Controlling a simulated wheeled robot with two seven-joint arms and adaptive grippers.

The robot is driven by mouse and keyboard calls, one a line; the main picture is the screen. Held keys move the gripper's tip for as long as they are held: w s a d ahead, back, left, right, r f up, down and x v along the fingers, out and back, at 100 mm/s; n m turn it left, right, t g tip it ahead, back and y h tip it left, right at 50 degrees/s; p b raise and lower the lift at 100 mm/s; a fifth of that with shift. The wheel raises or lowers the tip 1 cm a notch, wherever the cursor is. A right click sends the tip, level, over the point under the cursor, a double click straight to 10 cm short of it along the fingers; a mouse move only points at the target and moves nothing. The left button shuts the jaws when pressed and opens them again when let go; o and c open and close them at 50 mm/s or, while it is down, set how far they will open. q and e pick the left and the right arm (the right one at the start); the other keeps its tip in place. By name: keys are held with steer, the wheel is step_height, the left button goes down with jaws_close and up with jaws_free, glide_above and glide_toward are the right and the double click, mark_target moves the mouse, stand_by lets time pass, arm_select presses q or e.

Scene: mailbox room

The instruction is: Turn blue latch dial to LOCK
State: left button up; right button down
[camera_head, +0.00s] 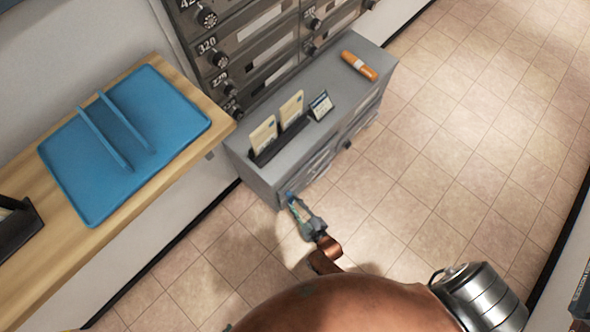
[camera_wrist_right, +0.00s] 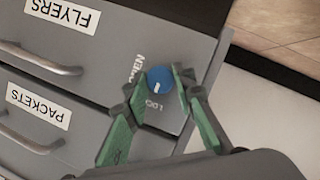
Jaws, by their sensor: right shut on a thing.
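The blue latch dial (camera_wrist_right: 160,80) is on the front of the grey drawer cabinet (camera_wrist_right: 105,85) in the right wrist view, near the front's edge. OPEN is printed at its upper left and LOCK just below it. Its short white mark points down in the picture, toward the LOCK side. My right gripper (camera_wrist_right: 158,84) is shut on the dial, with one green-backed finger on each side. In the head view, my right gripper (camera_head: 294,203) is at the cabinet's near end, where the dial is hidden. My left gripper is not in view.
The cabinet top holds a card rack (camera_head: 268,150), a small sign (camera_head: 320,106) and an orange tube (camera_head: 358,65). Mailboxes (camera_head: 250,55) stand behind. A wooden shelf (camera_head: 40,255) with a blue tray (camera_head: 75,185) is at left. The tiled floor (camera_head: 450,150) is clear at right.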

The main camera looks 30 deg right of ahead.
steer(key=shift+a, duration=0.1)
steer(key=c, duration=1.6)
jaws_free()
